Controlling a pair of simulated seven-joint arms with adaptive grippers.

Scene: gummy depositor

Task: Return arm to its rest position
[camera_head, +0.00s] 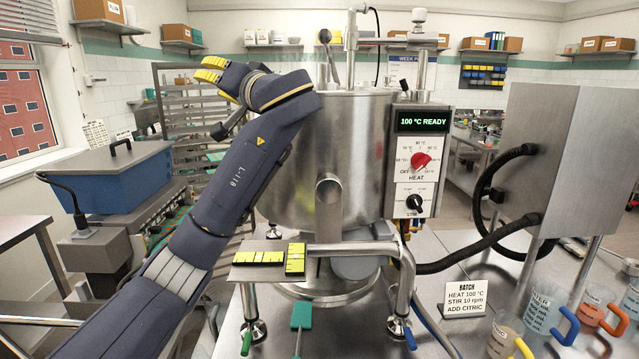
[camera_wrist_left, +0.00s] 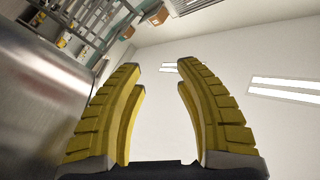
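My left arm rises from the lower left of the head view, in front of the steel kettle (camera_head: 345,130). Its yellow-fingered gripper (camera_head: 208,72) is raised high, left of the kettle's upper part and pointing away from it to the left. In the left wrist view the two ridged yellow fingers (camera_wrist_left: 161,85) stand apart with nothing between them, so the gripper is open and empty. The kettle's steel wall (camera_wrist_left: 40,90) is close on the left of that view. My right gripper is not in view.
The control panel (camera_head: 419,160) reads 100 °C READY. Two yellow-and-black blocks lie on a small steel shelf (camera_head: 243,273) by the kettle. A blue bin (camera_head: 125,185) stands left of my arm. Measuring jugs (camera_head: 505,335) and a batch card (camera_head: 466,298) stand at the lower right.

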